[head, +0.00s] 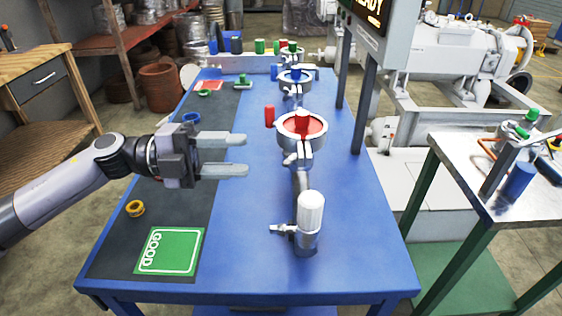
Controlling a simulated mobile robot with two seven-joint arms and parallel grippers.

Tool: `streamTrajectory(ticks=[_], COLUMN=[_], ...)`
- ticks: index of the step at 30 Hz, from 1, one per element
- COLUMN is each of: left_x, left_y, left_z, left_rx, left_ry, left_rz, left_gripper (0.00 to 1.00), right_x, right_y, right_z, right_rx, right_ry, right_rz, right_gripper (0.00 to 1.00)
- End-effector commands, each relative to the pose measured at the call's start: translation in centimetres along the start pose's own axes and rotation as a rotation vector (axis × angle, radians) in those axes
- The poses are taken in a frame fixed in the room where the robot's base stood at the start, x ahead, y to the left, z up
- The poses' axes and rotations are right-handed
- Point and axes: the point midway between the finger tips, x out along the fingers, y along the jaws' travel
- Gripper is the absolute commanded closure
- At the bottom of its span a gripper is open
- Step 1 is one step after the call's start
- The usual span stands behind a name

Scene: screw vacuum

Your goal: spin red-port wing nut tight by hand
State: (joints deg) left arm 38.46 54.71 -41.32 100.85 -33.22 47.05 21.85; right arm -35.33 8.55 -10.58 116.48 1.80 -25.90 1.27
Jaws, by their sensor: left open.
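The red port (314,129) is a round metal flange with a red centre, standing on the blue table. A clamp with a small metal wing-shaped piece (291,159) sits at its front, but the wing nut is too small to make out clearly. A red cylinder (269,116) stands just left of the flange. My left gripper (240,154) comes in from the left, open and empty, its two fingers pointing right. Its fingertips are left of the red port and apart from it. My right gripper is not in view.
A white-capped valve (311,213) stands in front of the red port. A blue port (295,76) stands behind it. A dark mat holds a green GOOD card (170,251) and a yellow ring (135,209). A display post (364,90) rises at the table's right edge.

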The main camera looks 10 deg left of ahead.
Motion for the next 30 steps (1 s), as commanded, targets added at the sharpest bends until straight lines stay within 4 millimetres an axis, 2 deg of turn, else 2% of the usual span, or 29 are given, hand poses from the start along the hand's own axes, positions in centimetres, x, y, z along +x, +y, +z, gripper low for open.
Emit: streamTrajectory(ticks=[1,5,18,29,30], left_x=[0.0,0.5,6.4,7.2,7.2], left_y=[0.8,0.9,0.7,0.8,0.8], left_z=[0.2,0.2,0.1,0.2,0.2], left_rx=[0.001,0.001,0.001,0.0,0.0], left_ry=[0.0,0.001,0.002,-0.001,-0.001], left_rz=[0.0,-0.001,-0.002,-0.002,-0.002], left_gripper=[0.56,0.56,0.56,0.56,0.63], right_x=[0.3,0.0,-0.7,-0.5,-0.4], right_y=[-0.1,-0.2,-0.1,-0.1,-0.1], right_z=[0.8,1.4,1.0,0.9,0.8], right_rx=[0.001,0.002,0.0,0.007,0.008], right_ry=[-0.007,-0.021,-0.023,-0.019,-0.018], right_rz=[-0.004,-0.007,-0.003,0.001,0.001], right_gripper=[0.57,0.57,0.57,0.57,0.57])
